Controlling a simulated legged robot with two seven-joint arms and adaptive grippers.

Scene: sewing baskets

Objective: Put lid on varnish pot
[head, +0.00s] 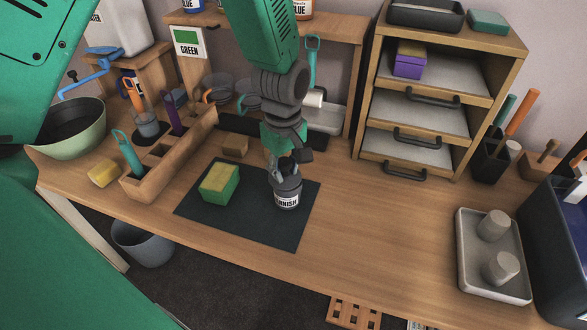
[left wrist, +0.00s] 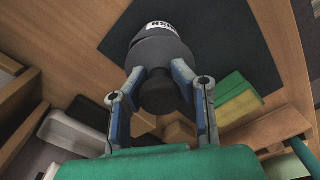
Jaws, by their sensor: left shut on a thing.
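The varnish pot (head: 288,200) is a small grey pot with a white label and stands upright on the dark mat. The dark grey lid (left wrist: 155,52) has a knob and sits over the pot's mouth. In the left wrist view the pot's label (left wrist: 157,27) shows just beyond the lid. My left gripper (head: 284,172) points down above the pot. In the left wrist view its two fingers (left wrist: 160,77) are closed on the lid's knob. Whether the lid is fully seated cannot be told, as the gripper partly covers it. My right gripper is not in view.
A wooden tool caddy (head: 150,180) stands further left. A drawer unit (head: 420,125) stands behind right, and a grey tray (head: 468,245) lies right. The bench between mat and tray is clear.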

